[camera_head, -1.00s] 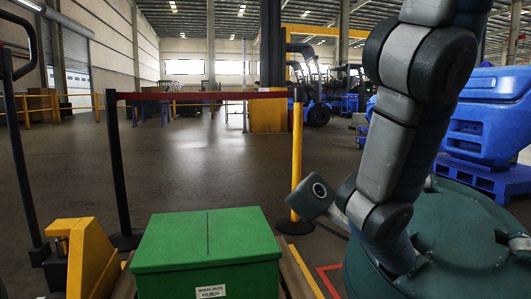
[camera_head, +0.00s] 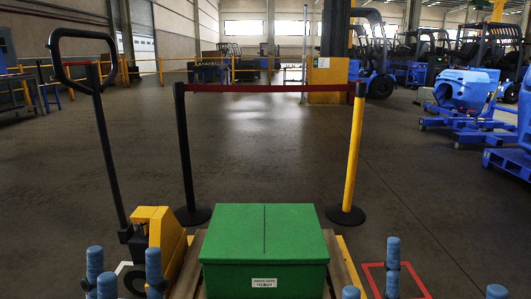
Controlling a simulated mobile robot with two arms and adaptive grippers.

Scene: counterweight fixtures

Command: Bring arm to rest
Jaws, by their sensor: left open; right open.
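My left gripper (camera_head: 124,277) shows at the bottom left edge as several blue fingertips standing apart, with nothing between them. My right gripper (camera_head: 420,285) shows at the bottom right edge, its blue fingers also spread and empty. The arm links and the palms of both grippers are below the picture and hidden. A green box (camera_head: 263,246) with a white label stands at the front middle, between the two grippers and apart from both.
A yellow pallet jack (camera_head: 160,232) with a black handle stands left of the box. Behind it, a red belt (camera_head: 265,88) joins a black post (camera_head: 185,145) and a yellow post (camera_head: 354,150). Blue equipment (camera_head: 466,90) and forklifts stand right. Open floor lies beyond.

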